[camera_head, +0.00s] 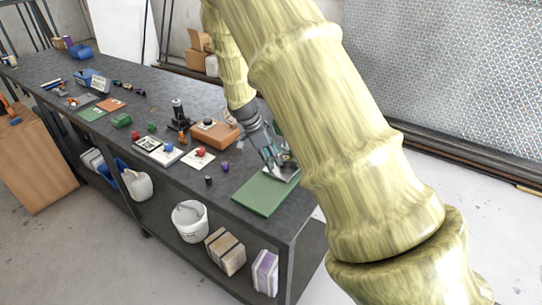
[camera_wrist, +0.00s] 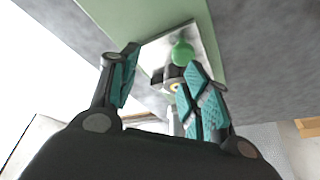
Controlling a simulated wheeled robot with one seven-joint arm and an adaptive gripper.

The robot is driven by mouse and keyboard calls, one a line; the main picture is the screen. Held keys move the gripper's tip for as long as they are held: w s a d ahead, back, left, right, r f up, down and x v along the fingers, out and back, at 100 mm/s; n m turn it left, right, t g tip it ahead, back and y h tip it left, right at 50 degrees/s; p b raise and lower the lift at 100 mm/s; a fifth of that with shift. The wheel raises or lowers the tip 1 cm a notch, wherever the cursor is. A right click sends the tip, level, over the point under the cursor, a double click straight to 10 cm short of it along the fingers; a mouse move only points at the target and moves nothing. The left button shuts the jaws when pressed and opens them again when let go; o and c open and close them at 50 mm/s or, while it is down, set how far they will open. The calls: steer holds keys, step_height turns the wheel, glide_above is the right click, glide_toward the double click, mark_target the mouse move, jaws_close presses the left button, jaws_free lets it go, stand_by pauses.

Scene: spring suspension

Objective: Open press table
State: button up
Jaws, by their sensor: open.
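A small press with a pale metal base plate (camera_head: 290,177) stands at the near right end of the workbench, by a green mat (camera_head: 262,196). In the wrist view I see its plate (camera_wrist: 209,48), a round green knob (camera_wrist: 183,53) and a dark grey block with a round brass-coloured end (camera_wrist: 172,80). My gripper (camera_head: 274,161) is over the press in the head view and hides much of it. In the wrist view my gripper (camera_wrist: 158,80) has its teal-padded fingers apart, with the knob and block in view between and beyond them. I cannot tell whether a finger touches the press.
The dark workbench (camera_head: 215,186) carries an orange-brown box (camera_head: 214,133), a black stand (camera_head: 178,115), a red knob (camera_head: 200,152) and several small parts left of my gripper. A white bucket (camera_head: 190,221) and boxes sit on the lower shelf. My arm blocks the view at right.

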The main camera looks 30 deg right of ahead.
steer(key=w+f, duration=0.4)
steer(key=shift+w+d+f, duration=0.15)
steer(key=shift+w+d, duration=0.05)
steer(key=shift+d, duration=0.05)
steer(key=shift+s+r, duration=0.3)
steer(key=shift+s, duration=0.2)
steer(key=shift+s+r, duration=0.45)
steer(key=shift+s, duration=0.4)
steer(key=c, duration=0.6)
steer(key=shift+s, duration=0.1)
steer(key=c, duration=0.3)
steer(key=shift+w+f, duration=0.35)
steer(key=shift+w, duration=0.1)
jaws_close()
steer(key=shift+a, duration=0.1)
